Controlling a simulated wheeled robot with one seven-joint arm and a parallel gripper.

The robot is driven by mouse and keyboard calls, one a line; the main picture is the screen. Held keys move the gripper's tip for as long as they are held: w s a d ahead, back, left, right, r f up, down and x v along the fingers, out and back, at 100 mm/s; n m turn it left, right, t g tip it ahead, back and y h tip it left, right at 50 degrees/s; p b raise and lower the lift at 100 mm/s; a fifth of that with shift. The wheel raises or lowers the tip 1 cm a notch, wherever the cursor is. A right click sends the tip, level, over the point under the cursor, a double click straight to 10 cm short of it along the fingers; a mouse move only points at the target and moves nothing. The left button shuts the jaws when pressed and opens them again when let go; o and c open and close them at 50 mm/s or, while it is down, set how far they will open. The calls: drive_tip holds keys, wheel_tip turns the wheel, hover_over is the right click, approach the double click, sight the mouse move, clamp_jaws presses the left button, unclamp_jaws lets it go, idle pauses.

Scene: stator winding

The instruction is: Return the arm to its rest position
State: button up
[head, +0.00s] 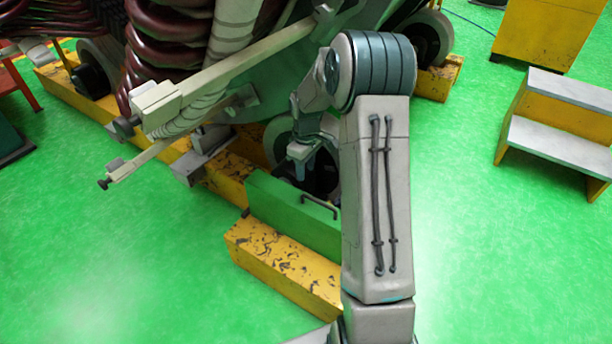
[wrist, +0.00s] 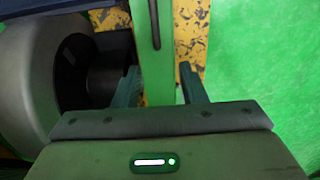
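My arm rises from the bottom of the head view, bends at a dark ribbed joint, and reaches down behind its own link. My gripper (head: 302,165) points down above the far left end of a green box with a dark handle (head: 320,206). In the wrist view, the two fingers of my gripper (wrist: 160,88) stand apart with a gap between them. A green strip (wrist: 146,45), seemingly part of the green box, shows between and beyond them. I see nothing held. Part of the gripper is hidden by my arm in the head view.
The machine with dark red coils (head: 165,50) stands close behind my gripper. A pale bar (head: 215,72) juts out on the left. A chipped yellow beam (head: 285,268) lies in front of the green box. Steps (head: 560,140) stand at right; green floor (head: 480,260) is clear.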

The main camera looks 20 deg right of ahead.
drive_tip(key=shift+r, duration=0.65)
drive_tip(key=s+a+r+m+p, duration=0.1)
drive_tip(key=s+a+r+p, duration=0.2)
drive_tip(key=r, duration=0.5)
drive_tip(key=s+a+r+m+t+p, duration=0.1)
drive_tip(key=s+r+p, duration=0.3)
drive_tip(key=r+p, duration=0.3)
drive_tip(key=s+a+r+m+p, duration=0.1)
drive_tip(key=s+a+r+p, duration=0.15)
drive_tip(key=r, duration=0.75)
drive_tip(key=s+a+r+m+t+p, duration=0.2)
drive_tip(key=s+a+r+m+p, duration=0.1)
drive_tip(key=s+r+p, duration=1.2)
drive_tip(key=s+r+m, duration=0.1)
drive_tip(key=s+r, duration=0.2)
drive_tip(key=shift+s+a+r, duration=0.15)
drive_tip(key=shift+a, duration=0.05)
drive_tip(key=shift+d, duration=0.1)
